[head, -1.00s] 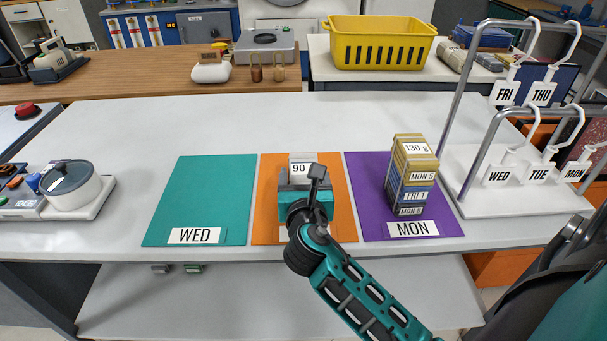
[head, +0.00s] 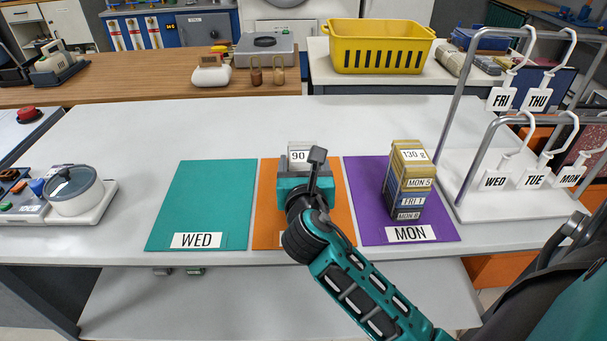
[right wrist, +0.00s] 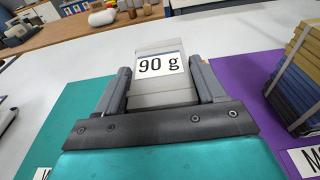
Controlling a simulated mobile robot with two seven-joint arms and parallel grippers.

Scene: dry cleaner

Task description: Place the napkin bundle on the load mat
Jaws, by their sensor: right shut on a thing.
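The pale grey bundle labelled 90 g, which looks like the napkin bundle (head: 299,147), is between the fingers of my right gripper (head: 302,168). The right wrist view shows the bundle (right wrist: 160,92) gripped from both sides by the gripper's dark fingers (right wrist: 165,90). It is over the orange mat (head: 268,205); I cannot tell whether it touches it. The arm covers most of that mat's label. The teal mat (head: 205,195) reads WED and the purple mat (head: 365,195) reads MON. No mat visibly reads "load". My left gripper is out of view.
A strapped stack (head: 409,180) with a 130 g label stands on the purple mat, right of my gripper. A rack (head: 468,110) with day tags stands further right. A lidded pot (head: 75,190) sits at the left. The table behind the mats is clear.

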